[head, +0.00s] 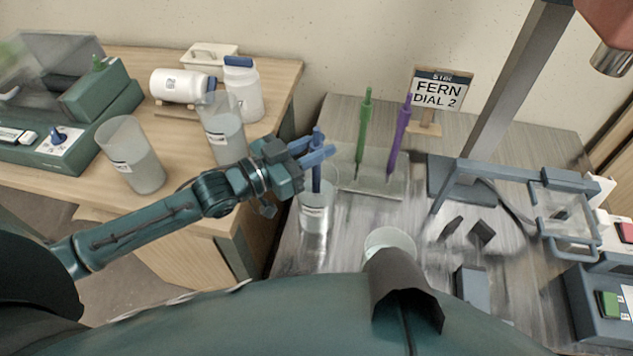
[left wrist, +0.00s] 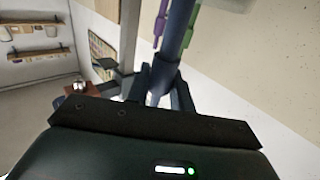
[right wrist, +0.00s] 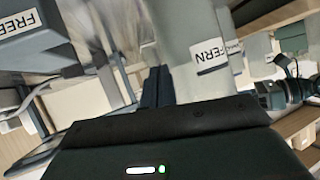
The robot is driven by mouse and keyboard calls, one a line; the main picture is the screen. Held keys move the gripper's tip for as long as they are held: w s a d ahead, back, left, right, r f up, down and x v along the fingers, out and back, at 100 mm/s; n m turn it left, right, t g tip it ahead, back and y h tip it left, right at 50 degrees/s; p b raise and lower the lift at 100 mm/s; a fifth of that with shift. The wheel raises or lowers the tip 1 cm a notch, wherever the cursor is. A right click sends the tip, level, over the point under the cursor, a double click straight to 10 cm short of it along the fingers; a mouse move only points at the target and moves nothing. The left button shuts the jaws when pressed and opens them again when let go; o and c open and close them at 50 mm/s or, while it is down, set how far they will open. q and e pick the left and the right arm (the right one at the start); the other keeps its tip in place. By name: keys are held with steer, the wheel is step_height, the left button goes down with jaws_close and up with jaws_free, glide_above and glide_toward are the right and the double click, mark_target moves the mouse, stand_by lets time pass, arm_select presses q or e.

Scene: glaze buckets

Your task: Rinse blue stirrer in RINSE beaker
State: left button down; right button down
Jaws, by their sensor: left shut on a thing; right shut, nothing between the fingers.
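In the head view my left gripper (head: 318,157) is shut on the blue stirrer (head: 317,180), which is held upright. Its lower part reaches into a clear beaker (head: 315,222) with a white label too small to read, so I cannot tell whether this is the RINSE beaker. The left wrist view shows the stirrer's shaft (left wrist: 177,35) between the fingers (left wrist: 160,85). In the right wrist view my right gripper (right wrist: 158,86) is shut and empty, close to a pale container (right wrist: 185,30) labelled FERN.
A green stirrer (head: 362,135) and a purple stirrer (head: 399,140) stand in a clear rack behind. Another beaker (head: 390,240) is at the front. A sign (head: 440,91) reads FERN DIAL 2. A grey stand (head: 490,110) rises at right. Two beakers (head: 131,155) (head: 223,128) stand on the left table.

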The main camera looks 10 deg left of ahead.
stand_by(0.3)
arm_select(q)
step_height(320, 180, up, 3)
steer(key=p, duration=0.3)
steer(key=shift+f, duration=0.2)
steer(key=shift+f+b, duration=1.05)
steer(key=shift+f, duration=0.25)
steer(key=shift+r, duration=0.2)
